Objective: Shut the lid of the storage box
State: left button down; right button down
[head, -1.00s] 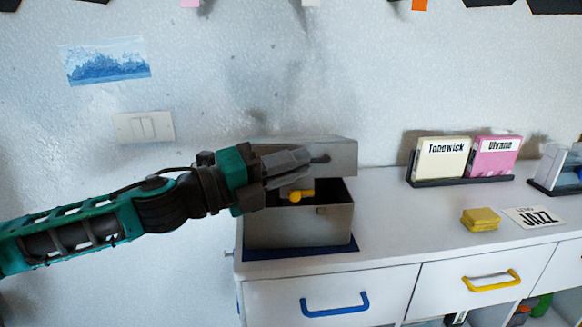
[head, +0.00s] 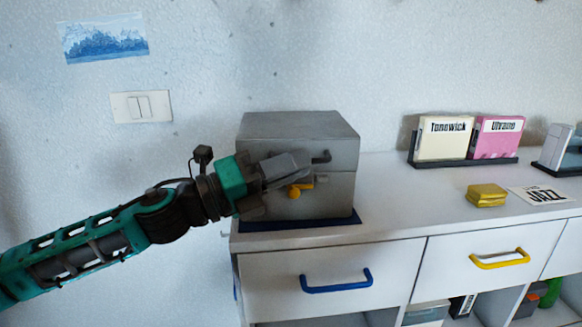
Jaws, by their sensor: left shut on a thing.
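The grey storage box (head: 335,196) stands on a dark blue mat (head: 300,224) at the left end of the white cabinet top. Its lid (head: 300,125) lies level on the box, with only a thin seam showing between them. My left gripper (head: 312,167) is in front of the box at the seam, shut on the dark lid handle (head: 322,157); the fingers partly hide the grip. A small yellow piece (head: 296,190) shows just under the fingers; I cannot tell what it belongs to. My right gripper is not in view.
A yellow block (head: 486,194) and a JAZZ card (head: 542,195) lie to the right. Behind them a dark rack holds a cream sleeve (head: 444,142) and a pink sleeve (head: 497,140). Drawers with a blue handle (head: 337,282) and a yellow handle (head: 499,259) are below. The top right of the box is clear.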

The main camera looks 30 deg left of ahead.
pick_arm(q)
jog(key=c, duration=1.5)
grip_release()
jog(key=shift+f, duration=0.2)
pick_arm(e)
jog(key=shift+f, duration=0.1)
pick_arm(q)
jog(key=shift+p+v, duration=1.05)
jog(key=shift+v, duration=5.4)
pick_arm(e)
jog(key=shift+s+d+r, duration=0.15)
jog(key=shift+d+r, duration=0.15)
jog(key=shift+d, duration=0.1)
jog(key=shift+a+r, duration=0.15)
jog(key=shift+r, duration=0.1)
